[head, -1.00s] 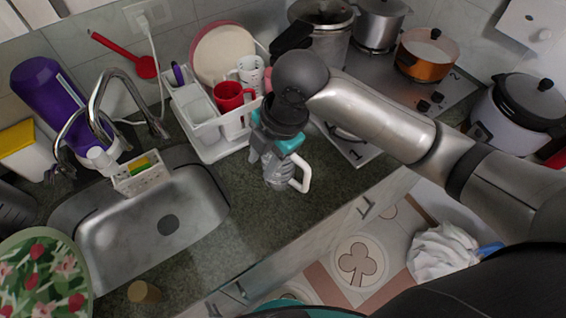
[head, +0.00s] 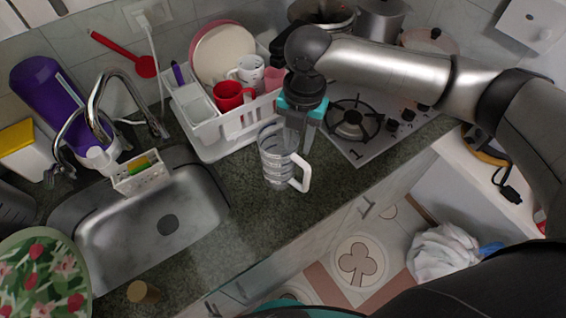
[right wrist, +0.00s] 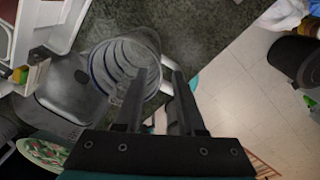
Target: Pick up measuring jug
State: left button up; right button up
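The measuring jug (head: 272,160) is clear with ring markings and a white handle (head: 301,178). It stands upright on the counter in front of the dish rack. It also shows in the right wrist view (right wrist: 122,62), partly behind a finger. My right gripper (head: 297,148) is above the jug's right side, pointing down. In the right wrist view its two fingers (right wrist: 160,76) are apart, with part of the white handle visible beyond the gap. I cannot tell whether a finger touches the jug. My left gripper is not in view.
The white dish rack (head: 220,140) with a red mug (head: 230,95) and plates stands behind the jug. The sink (head: 150,230) is to the left and the gas stove (head: 365,125) to the right. The counter in front of the jug is clear up to its edge.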

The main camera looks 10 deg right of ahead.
aim_at(293, 172)
jog(key=f, duration=0.8)
jog(key=shift+a, duration=0.25)
jog(key=shift+r, duration=0.1)
grip_shut()
jog(key=shift+w, duration=0.1)
dwell(0.9)
